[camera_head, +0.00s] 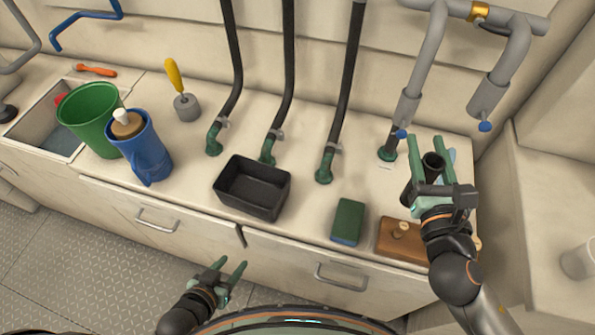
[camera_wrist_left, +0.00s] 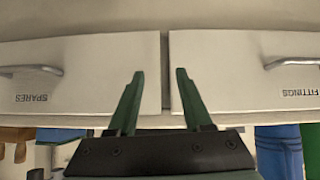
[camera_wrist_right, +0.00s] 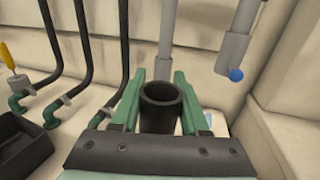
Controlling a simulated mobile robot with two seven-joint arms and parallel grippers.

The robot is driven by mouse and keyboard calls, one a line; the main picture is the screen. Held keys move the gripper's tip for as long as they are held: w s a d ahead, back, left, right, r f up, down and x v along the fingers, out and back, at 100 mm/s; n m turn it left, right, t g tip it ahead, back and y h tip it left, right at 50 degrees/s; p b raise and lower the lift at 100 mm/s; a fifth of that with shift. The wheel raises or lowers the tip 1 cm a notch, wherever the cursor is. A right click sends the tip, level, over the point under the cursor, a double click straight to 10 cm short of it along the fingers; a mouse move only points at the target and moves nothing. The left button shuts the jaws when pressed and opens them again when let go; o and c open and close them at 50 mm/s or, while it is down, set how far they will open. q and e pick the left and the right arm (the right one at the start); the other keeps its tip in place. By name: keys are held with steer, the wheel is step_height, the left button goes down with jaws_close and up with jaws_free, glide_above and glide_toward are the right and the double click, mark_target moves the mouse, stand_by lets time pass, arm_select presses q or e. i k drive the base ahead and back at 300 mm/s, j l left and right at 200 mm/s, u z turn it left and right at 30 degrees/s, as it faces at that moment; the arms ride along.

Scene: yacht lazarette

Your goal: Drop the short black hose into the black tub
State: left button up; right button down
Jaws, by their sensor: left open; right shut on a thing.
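The short black hose (camera_head: 433,161) is held between the fingers of my right gripper (camera_head: 430,160), over the right end of the counter. Its open round end (camera_wrist_right: 160,95) shows between the fingers in the right wrist view. The black tub (camera_head: 252,188) stands on the middle of the counter, left of my right gripper, and looks empty. A corner of the tub (camera_wrist_right: 22,150) shows at the left of the right wrist view. My left gripper (camera_head: 229,267) is open and empty in front of the drawers, below counter height; its fingers (camera_wrist_left: 155,100) also show in the left wrist view.
A green-and-blue sponge (camera_head: 348,221) and a brown wooden block (camera_head: 401,241) lie right of the tub. Black standing hoses (camera_head: 346,95) rise behind it. A blue cup (camera_head: 148,155) and green bucket (camera_head: 92,118) stand left. Grey pipes (camera_head: 430,60) hang near my right gripper.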

mark_target(263, 196)
steer(key=k+j, duration=0.1)
steer(key=j, duration=1.9)
steer(key=k, duration=0.05)
